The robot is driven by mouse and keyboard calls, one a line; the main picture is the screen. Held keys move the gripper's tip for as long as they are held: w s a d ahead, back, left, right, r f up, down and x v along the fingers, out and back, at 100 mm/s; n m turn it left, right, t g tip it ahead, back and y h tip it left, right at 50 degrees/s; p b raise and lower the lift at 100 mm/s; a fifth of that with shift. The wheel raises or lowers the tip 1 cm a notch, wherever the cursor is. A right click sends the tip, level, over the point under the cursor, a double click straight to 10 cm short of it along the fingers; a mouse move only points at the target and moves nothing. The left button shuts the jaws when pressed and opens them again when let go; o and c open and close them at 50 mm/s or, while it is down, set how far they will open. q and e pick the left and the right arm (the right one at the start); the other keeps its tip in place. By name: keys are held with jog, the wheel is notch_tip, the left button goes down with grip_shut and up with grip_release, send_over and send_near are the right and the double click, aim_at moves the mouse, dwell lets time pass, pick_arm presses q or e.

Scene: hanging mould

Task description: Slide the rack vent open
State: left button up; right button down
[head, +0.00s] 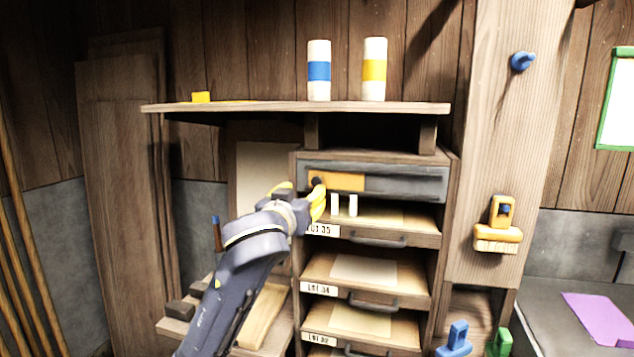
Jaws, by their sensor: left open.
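The rack vent is a long grey strip (405,183) across the top of the drawer rack (449,220). An orange slide plate (345,181) sits in its left part, with a dark round knob (317,182) at the plate's left end. My left gripper (299,194) comes up from below and is open, its yellow fingertips spread just left of and below the knob. One fingertip overlaps the area beside the knob; I cannot tell whether it touches. My right gripper is out of view.
Labelled drawers with dark handles (374,303) fill the rack below. A shelf (290,107) above holds a blue-banded canister (319,71) and a yellow-banded canister (374,70). A wooden post (500,150) with a yellow fitting (499,238) stands to the right.

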aim_at(316, 181)
pick_arm(q)
jog(key=x, duration=1.1)
jog(key=shift+w+d, duration=0.15)
jog(key=shift+w, duration=0.25)
grip_shut()
